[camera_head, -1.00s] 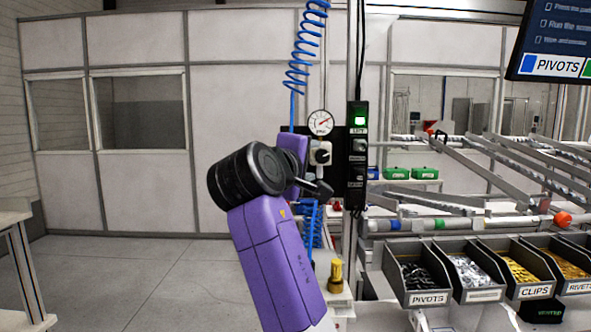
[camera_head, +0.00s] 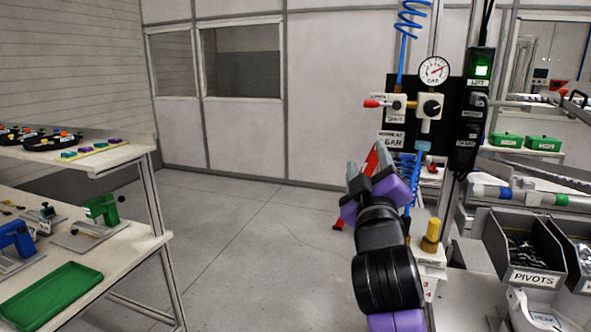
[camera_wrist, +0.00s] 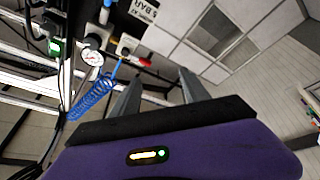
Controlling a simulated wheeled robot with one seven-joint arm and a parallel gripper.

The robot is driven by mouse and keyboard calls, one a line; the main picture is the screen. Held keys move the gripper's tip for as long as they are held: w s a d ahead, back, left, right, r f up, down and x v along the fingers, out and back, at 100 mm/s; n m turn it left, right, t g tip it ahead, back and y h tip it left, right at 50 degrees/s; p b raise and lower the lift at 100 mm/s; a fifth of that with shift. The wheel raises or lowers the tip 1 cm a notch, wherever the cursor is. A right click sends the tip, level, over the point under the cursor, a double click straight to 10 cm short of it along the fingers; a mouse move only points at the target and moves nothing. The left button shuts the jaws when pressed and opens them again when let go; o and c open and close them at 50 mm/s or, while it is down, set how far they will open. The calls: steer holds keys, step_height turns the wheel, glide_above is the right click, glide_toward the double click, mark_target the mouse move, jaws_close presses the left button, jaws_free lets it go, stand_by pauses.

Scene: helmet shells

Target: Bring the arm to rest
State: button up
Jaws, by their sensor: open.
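My gripper (camera_head: 366,172) is at the end of my raised purple and black arm, right of centre in the head view, in front of the air panel. In the wrist view its two grey fingers (camera_wrist: 160,88) stand well apart with nothing between them. The gripper is open and empty. My wrist and black joint hide part of the fingers in the head view.
A panel with a gauge (camera_head: 434,71) and blue coiled hose (camera_head: 410,20) stands behind the arm. A two-level bench (camera_head: 130,152) with a green tray (camera_head: 50,297) is at left. A PIVOTS bin (camera_head: 522,250) is at right. Open floor (camera_head: 235,235) lies between.

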steer(key=s+f+m+y, duration=0.3)
steer(key=s+f+y, duration=0.1)
steer(key=s+f, duration=1.5)
steer(key=s+d+f+m+g, duration=0.1)
steer(key=s+f, duration=0.3)
steer(key=s, duration=0.7)
steer(key=s+d+f+m+g+h, duration=0.1)
steer(key=s+f, duration=0.4)
steer(key=s, duration=0.7)
steer(key=s+d+f+m+g, duration=0.3)
steer(key=s+d+f+g, duration=0.1)
steer(key=s, duration=0.7)
steer(key=shift+s+d+f+h, duration=0.15)
steer(key=shift+s+f+h, duration=0.25)
steer(key=shift+f, duration=0.3)
steer(key=shift+w, duration=0.1)
steer(key=shift+c, duration=0.2)
